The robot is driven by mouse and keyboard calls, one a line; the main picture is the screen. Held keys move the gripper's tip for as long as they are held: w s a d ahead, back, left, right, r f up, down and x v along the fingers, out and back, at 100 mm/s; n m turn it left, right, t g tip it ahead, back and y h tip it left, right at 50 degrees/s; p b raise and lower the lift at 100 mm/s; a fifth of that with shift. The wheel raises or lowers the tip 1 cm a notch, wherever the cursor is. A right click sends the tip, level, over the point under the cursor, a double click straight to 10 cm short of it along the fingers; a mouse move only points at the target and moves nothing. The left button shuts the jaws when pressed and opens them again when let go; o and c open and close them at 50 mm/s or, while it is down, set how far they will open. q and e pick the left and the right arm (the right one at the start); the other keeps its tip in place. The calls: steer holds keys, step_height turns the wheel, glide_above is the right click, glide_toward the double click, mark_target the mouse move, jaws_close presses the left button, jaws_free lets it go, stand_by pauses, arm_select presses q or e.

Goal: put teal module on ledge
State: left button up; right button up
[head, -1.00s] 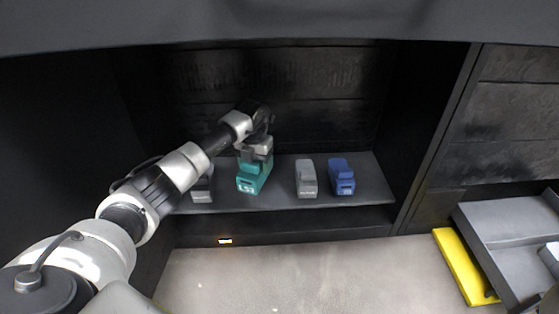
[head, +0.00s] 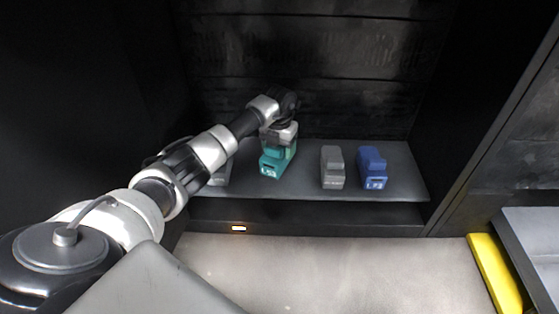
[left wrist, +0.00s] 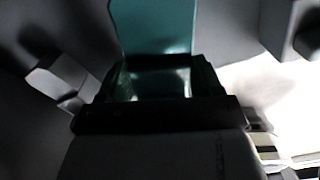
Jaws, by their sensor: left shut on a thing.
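The teal module (head: 274,163) is at the shelf-like ledge (head: 307,180), left of the grey module in the head view. My left gripper (head: 281,132) is shut on its upper part from above. The module looks upright, its labelled face toward me. I cannot tell whether its base touches the ledge or hangs just above it. In the left wrist view, the teal module (left wrist: 155,28) shows dimly between and beyond the dark fingers (left wrist: 158,85). My right gripper is not in view.
A grey module (head: 332,168) and a blue module (head: 373,168) stand right of the teal one. Another grey module (head: 220,176) is partly hidden by my left arm. A yellow bar (head: 495,272) and a grey tray (head: 535,235) lie at lower right.

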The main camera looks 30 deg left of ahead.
arm_select(q)
step_height(320, 180, down, 3)
steer(key=shift+f+b, duration=0.1)
steer(key=shift+b, duration=0.7)
steer(key=shift+r, duration=0.2)
steer(key=shift+f, duration=0.1)
steer(key=o, duration=0.6)
steer(key=shift+f, duration=0.1)
steer(key=o, duration=0.4)
steer(key=shift+o, duration=0.2)
